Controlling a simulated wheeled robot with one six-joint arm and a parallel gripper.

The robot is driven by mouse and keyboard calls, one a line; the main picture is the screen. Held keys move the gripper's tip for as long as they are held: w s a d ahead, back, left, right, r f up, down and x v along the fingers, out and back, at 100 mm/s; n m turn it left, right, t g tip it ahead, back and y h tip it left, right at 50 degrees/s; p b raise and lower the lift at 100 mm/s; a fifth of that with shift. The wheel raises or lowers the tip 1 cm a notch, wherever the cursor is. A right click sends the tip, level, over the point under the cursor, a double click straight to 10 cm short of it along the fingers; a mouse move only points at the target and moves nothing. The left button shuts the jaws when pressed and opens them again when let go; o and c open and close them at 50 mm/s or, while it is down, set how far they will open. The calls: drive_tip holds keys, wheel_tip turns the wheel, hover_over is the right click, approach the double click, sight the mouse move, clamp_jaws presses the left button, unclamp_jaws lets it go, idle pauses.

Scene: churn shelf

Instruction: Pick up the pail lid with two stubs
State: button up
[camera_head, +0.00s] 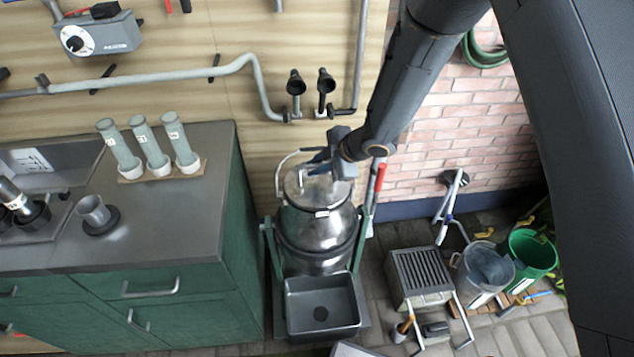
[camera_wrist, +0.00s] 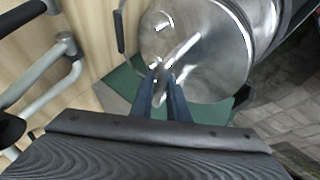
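The shiny metal pail lid (camera_head: 303,188) sits on top of the steel pail (camera_head: 318,237) in the head view. My gripper (camera_head: 322,168) is over the lid and hides part of it. In the wrist view the round lid (camera_wrist: 215,65) fills the upper middle, with a short stub (camera_wrist: 160,24) at its left and a bar-like handle across its face. My gripper (camera_wrist: 164,74) has its two dark blue fingers close together at the lower end of that handle, with a thin metal part between them. Whether they press on it I cannot tell.
The pail stands in a green frame behind a grey basin (camera_head: 322,307). A green cabinet with a grey counter (camera_head: 160,215) is to the left. Pipes (camera_head: 180,82) run along the wooden wall. A grated step (camera_head: 421,274), a clear bucket (camera_head: 484,268) and a green bucket (camera_head: 531,253) stand right.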

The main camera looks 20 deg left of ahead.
drive_tip(key=shift+p+x, duration=0.35)
drive_tip(key=shift+x, duration=1.1)
clamp_jaws()
idle(0.6)
